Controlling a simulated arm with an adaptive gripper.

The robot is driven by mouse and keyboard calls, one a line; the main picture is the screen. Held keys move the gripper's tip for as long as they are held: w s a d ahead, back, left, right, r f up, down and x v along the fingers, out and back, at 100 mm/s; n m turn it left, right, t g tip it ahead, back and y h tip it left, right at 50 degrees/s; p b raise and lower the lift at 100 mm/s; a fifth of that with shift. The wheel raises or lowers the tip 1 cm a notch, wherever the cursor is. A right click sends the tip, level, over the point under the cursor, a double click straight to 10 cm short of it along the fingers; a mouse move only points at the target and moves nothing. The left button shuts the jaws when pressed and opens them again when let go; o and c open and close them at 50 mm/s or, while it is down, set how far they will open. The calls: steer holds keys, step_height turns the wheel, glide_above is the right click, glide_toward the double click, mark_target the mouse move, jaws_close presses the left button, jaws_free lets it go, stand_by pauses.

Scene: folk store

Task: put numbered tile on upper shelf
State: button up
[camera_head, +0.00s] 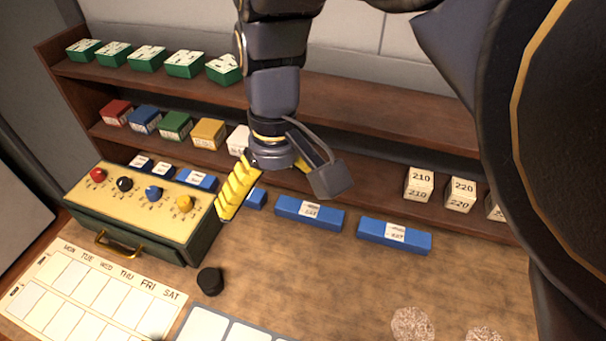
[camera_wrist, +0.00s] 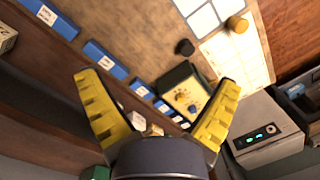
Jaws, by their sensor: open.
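White numbered tiles marked 210 (camera_head: 419,184) and 220 (camera_head: 461,194) stand on the right of the lower shelf level, with a third partly hidden by a dark round part at the right. The upper shelf (camera_head: 390,116) holds a row of green-and-white tiles (camera_head: 145,59) on its left; its right stretch is bare. My gripper (camera_head: 262,192) hangs in front of the shelves near the middle, fingers spread, holding nothing. One yellow finger shows clearly; the other is mostly hidden. In the wrist view both fingers of my gripper (camera_wrist: 156,82) are apart with nothing gripped.
Coloured blocks (camera_head: 174,126) line the middle shelf. Blue labelled bars (camera_head: 309,212) lie along the shelf foot. A box with coloured knobs (camera_head: 140,205), a weekday chart (camera_head: 95,290) and a black cylinder (camera_head: 210,281) occupy the table's left. The table's centre right is mostly clear.

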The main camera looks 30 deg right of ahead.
steer(key=s+f, duration=0.5)
steer(key=s, duration=0.7)
steer(key=shift+g+h, duration=0.4)
